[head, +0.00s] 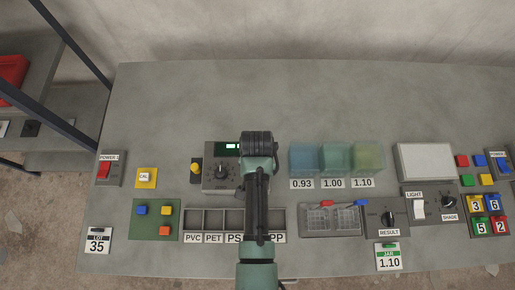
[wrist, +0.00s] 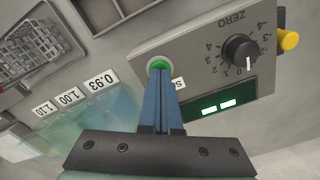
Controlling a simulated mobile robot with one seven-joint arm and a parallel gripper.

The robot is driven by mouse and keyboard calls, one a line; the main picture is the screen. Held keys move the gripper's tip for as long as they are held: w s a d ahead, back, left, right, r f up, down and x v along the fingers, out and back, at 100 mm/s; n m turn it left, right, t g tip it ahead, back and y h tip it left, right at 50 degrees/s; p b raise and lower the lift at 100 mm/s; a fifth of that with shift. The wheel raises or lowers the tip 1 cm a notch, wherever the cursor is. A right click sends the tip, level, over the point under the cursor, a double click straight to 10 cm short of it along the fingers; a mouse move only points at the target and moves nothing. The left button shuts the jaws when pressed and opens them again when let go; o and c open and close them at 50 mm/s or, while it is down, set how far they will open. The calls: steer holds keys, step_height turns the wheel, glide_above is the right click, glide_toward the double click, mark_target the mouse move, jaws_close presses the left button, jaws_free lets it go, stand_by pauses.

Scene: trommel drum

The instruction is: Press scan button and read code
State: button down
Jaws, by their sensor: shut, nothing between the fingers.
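The scan device is a grey box (head: 211,182) on the bench, with a ZERO dial (head: 221,172) and a dark display (head: 224,147). In the wrist view its green round button (wrist: 159,63) sits near a corner of the panel, beside a label partly hidden by my fingers. My gripper (wrist: 162,76) is shut and empty, its blue fingertips right at the button's edge; I cannot tell whether they touch or press it. The display (wrist: 222,106) shows two bright pale-green blocks, with no readable characters; part of it may be hidden. In the head view my arm hides the button.
Three translucent blocks (head: 333,158) marked 0.93, 1.00 and 1.10 stand just right of my arm. A yellow knob (head: 195,168) is left of the device. Labelled bins (head: 205,211) and a wire-basket tray (head: 331,230) lie in front. The bench's back (head: 200,90) is clear.

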steer(key=shift+f, duration=0.3)
step_height(320, 180, up, 8)
steer(key=p, duration=0.8)
stand_by(1.0)
